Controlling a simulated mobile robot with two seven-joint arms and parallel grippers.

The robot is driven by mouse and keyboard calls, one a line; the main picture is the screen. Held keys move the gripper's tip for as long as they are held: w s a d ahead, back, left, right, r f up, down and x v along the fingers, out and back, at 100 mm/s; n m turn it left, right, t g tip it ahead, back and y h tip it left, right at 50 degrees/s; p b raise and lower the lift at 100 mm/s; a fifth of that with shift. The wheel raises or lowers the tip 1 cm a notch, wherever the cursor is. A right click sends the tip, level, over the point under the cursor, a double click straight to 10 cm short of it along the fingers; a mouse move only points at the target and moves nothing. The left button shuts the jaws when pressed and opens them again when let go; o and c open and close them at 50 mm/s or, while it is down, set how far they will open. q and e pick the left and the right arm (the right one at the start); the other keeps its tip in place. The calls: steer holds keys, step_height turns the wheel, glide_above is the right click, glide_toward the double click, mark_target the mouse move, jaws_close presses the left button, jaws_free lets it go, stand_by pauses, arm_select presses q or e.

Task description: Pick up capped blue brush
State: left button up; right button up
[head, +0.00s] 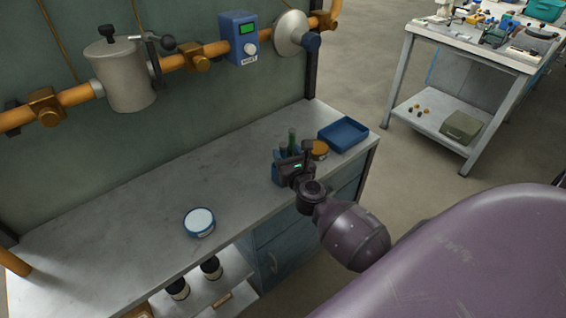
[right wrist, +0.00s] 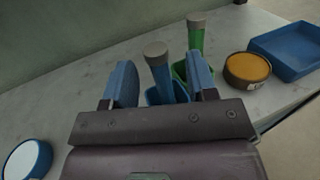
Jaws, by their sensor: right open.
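The capped blue brush (right wrist: 161,72) stands upright, slightly tilted, in a blue holder (right wrist: 154,97) in the right wrist view; its cap is grey. My right gripper (right wrist: 160,66) is open, with one blue-padded finger on each side of the brush and gaps between. In the head view my right gripper (head: 295,163) is over the bench's right end and largely covers the blue holder (head: 277,172). A green brush (right wrist: 195,38) with a grey cap stands just behind in a green holder (right wrist: 180,70). My left gripper is not in view.
An orange-topped tin (head: 319,150) and an empty blue tray (head: 343,134) stand to the right of the holders. A round blue tin with a pale top (head: 199,222) is nearer on the bench (head: 130,225). An orange pipe (head: 75,95) runs along the wall.

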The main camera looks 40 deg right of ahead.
steer(key=shift+r+x, duration=0.15)
steer(key=shift+x, duration=1.05)
steer(key=shift+r+x, duration=0.15)
steer(key=shift+x, duration=1)
steer(key=shift+a, duration=0.1)
steer(key=shift+c, duration=0.3)
jaws_close()
